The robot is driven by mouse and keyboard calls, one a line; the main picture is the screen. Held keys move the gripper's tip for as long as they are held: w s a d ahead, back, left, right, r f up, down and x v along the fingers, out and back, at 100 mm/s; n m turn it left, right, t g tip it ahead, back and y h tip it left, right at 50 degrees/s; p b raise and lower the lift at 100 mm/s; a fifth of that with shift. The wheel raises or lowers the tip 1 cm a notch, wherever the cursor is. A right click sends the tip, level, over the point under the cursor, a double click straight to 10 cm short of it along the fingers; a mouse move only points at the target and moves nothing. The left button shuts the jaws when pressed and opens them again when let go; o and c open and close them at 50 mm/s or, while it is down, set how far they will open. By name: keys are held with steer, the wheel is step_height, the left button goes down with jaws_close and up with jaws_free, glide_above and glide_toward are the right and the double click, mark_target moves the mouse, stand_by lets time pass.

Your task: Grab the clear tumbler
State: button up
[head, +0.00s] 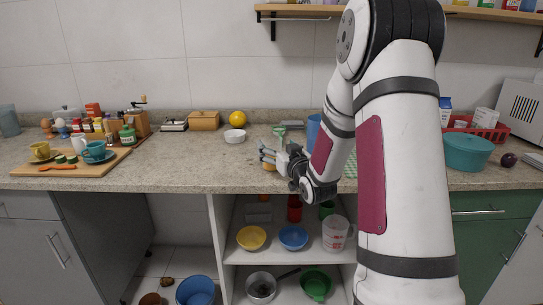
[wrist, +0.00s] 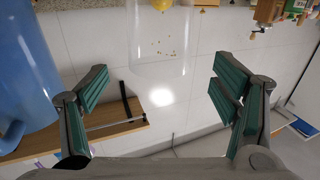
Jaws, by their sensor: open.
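A faint clear tumbler (wrist: 165,45) shows between my fingers in the wrist view, ahead of them toward the top edge. Its see-through sides stand against the white tiles, with small yellow specks in it. My gripper (wrist: 160,78) is open and empty, with one finger on each side of the picture. In the head view my gripper (head: 265,153) reaches left, low over the counter. I cannot pick out the tumbler there. How far it is from my fingertips is hard to tell.
A blue pitcher (wrist: 28,70) stands close by my left finger in the wrist view; in the head view it (head: 313,126) is partly behind my arm. The counter (head: 195,165) between bowl and board is clear.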

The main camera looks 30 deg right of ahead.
mark_target(271, 140)
steer(key=x, duration=0.5)
steer(key=shift+w, duration=0.1)
steer(key=c, duration=1.4)
steer(key=shift+o, duration=0.2)
steer(key=shift+r, duration=0.15)
steer(key=s+r, duration=0.2)
steer(key=s, duration=0.6)
steer(key=s+r+p, duration=0.1)
steer(key=s+r, duration=0.1)
steer(key=s, duration=0.6)
steer(key=shift+d+r, duration=0.35)
steer(key=shift+d, duration=0.05)
